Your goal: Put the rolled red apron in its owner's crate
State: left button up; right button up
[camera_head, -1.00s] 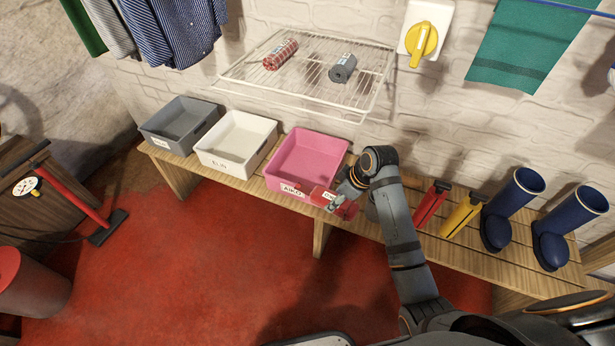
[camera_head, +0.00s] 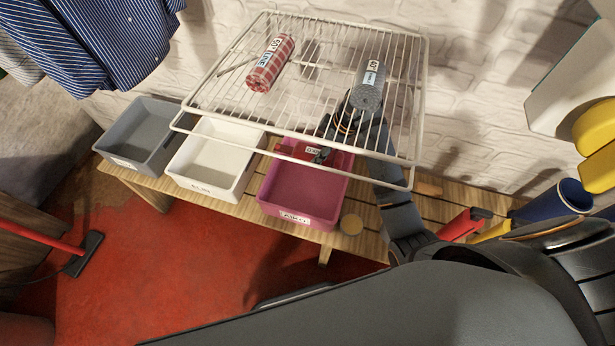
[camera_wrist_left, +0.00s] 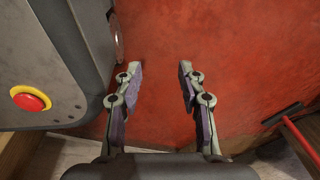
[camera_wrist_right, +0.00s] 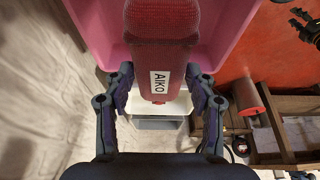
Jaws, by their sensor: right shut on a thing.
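My right gripper (camera_head: 322,152) is shut on a rolled red apron (camera_head: 300,150), whose label reads AIKO in the right wrist view (camera_wrist_right: 160,35). The roll is over the pink crate (camera_head: 300,217), seen through the wire shelf; I cannot tell whether it touches the crate. The pink crate's front label reads AIKO. The white crate (camera_head: 178,178) and the grey crate (camera_head: 115,157) stand in a row to its left, their labels too small to read surely. My left gripper (camera_wrist_left: 160,80) is open and empty above the red floor.
A white wire shelf (camera_head: 412,140) sits above the crates, holding a red checked roll (camera_head: 270,64) and a grey roll (camera_head: 368,88). Blue boots (camera_head: 565,198) stand further right.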

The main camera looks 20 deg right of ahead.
jog(key=shift+s+f, duration=0.25)
jog(key=shift+f, duration=0.75)
notch_tip(320, 180, down, 3)
jog(key=shift+r+b, duration=0.15)
jog(key=shift+b, duration=0.3)
pick_arm(q)
jog(key=shift+w+f+b, duration=0.2)
jog(key=shift+w+b, duration=0.25)
jog(key=shift+w, duration=0.3)
jog(key=shift+w+f+b, duration=0.15)
jog(key=shift+w+b, duration=0.3)
jog(key=shift+w, duration=0.25)
jog(key=shift+w+f+b, duration=0.2)
jog(key=shift+w+b, duration=0.25)
jog(key=shift+w, duration=0.3)
pick_arm(e)
jog(key=shift+w+f, duration=0.2)
jog(key=shift+f, duration=6.35)
jog(key=shift+f, duration=0.1)
jog(key=o, duration=1.4)
pick_arm(q)
jog(key=shift+d, duration=0.1)
jog(key=s+p, duration=0.3)
jog(key=s, duration=0.2)
jog(key=shift+s+r, duration=0.2)
pick_arm(e)
jog(key=v, duration=1.2)
